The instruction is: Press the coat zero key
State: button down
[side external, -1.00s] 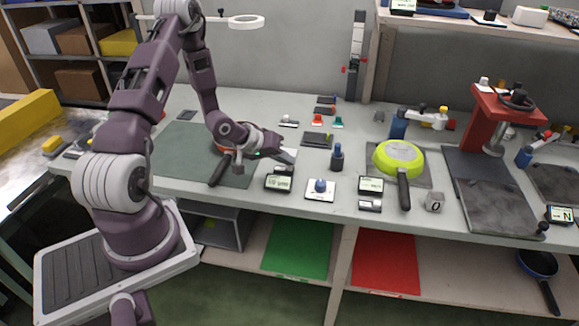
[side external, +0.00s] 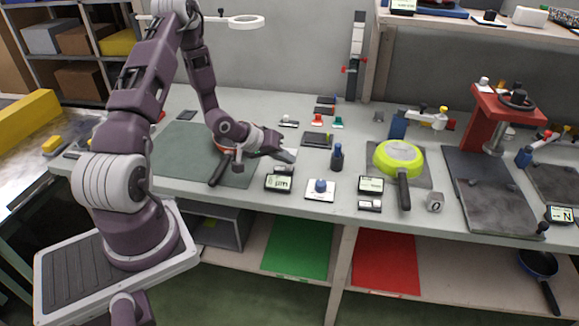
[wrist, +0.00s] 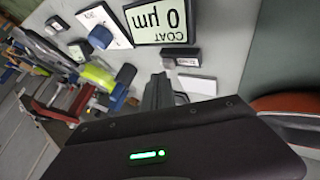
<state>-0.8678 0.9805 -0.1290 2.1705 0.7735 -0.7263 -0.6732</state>
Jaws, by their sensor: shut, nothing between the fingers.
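The coat gauge (wrist: 160,22) reads "COAT 0 µm", upside down in the wrist view; it also shows in the side view (side external: 278,184). A small dark block (wrist: 181,51), which looks like its zero key, sits right behind the gauge, between it and my gripper; it also shows in the side view (side external: 284,170). My gripper (side external: 287,155) is shut and empty, low over the table just behind this block. In the wrist view my fingers (wrist: 160,88) point towards the block; whether they touch it I cannot tell.
A pan with a dark handle (side external: 219,170) lies on the green mat (side external: 180,142), left of my gripper. A blue knob on a white plate (side external: 320,188), another gauge (side external: 370,185) and a lime pan (side external: 398,157) stand to the right. A white block (wrist: 197,85) lies near my fingers.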

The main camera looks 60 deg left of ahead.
jog(key=shift+r, duration=0.4)
jog(key=shift+r, duration=2.5)
jog(key=shift+r, duration=0.1)
notch_tip(320, 180, up, 5)
jog(key=m+g+y, duration=0.1)
jog(key=m+y, duration=0.1)
send_over(287, 167)
jog(key=d, duration=0.2)
jog(key=s+d+r+m+g+y, duration=0.15)
jog(key=s+d+r, duration=0.3)
jog(key=r, duration=0.45)
jog(key=s+d+r+m+h, duration=0.1)
jog(key=s+d+r+m, duration=0.1)
jog(key=s+d+r, duration=0.2)
jog(key=s+d+r+m+g+h, duration=0.1)
jog(key=s+d+r+m+h, duration=0.1)
jog(key=s+d, duration=0.8)
jog(key=s+r+m, duration=0.1)
jog(key=s, duration=0.6)
jog(key=shift+d+r, duration=0.35)
jog(key=shift+d, duration=0.05)
